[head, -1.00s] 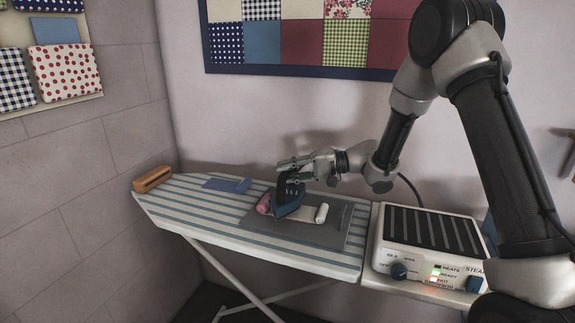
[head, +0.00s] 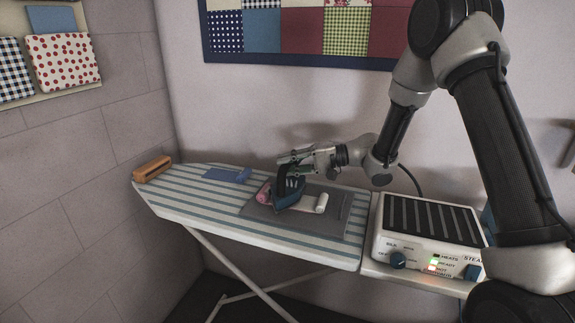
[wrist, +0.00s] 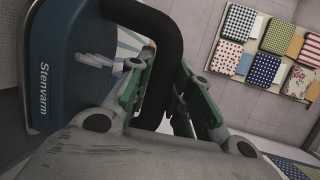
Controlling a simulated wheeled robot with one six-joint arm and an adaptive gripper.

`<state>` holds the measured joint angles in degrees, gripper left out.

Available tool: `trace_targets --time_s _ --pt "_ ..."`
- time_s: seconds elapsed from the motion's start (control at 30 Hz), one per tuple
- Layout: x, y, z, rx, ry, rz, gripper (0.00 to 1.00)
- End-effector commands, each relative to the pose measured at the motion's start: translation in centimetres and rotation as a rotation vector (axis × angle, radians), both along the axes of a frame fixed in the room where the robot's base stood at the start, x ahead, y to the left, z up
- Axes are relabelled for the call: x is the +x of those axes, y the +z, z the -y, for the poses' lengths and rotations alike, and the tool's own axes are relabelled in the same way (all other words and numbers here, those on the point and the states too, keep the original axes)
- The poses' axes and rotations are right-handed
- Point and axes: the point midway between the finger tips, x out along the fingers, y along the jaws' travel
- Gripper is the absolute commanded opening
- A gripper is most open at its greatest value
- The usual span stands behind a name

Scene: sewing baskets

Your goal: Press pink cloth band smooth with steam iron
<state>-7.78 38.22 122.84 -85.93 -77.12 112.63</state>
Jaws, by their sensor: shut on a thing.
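My gripper (head: 286,164) is shut on the dark handle of the blue steam iron (head: 290,192). In the wrist view the iron's blue body (wrist: 60,65) fills the left side, with the name Stenvarm on it. The iron is over the pink cloth band (head: 263,194), whose pink part shows at the iron's left. A white roll (head: 321,203) lies at the band's right end. The band lies on a grey mat (head: 310,226) on the striped ironing board (head: 200,214). The cloth under the iron is hidden, and I cannot tell whether the sole touches it.
A wooden block (head: 152,169) stands at the board's left end, with a blue cloth piece (head: 226,175) nearby. The steam station (head: 428,237) with lit lamps and a ribbed top stands at the right. A cord runs behind it. The board's left half is mostly clear.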

Motion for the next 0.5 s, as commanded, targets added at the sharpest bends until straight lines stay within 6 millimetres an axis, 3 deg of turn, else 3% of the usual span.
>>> trace_targets --time_s 0.5 --pt "0.06 -0.51 -0.01 0.003 0.000 0.002 0.00"
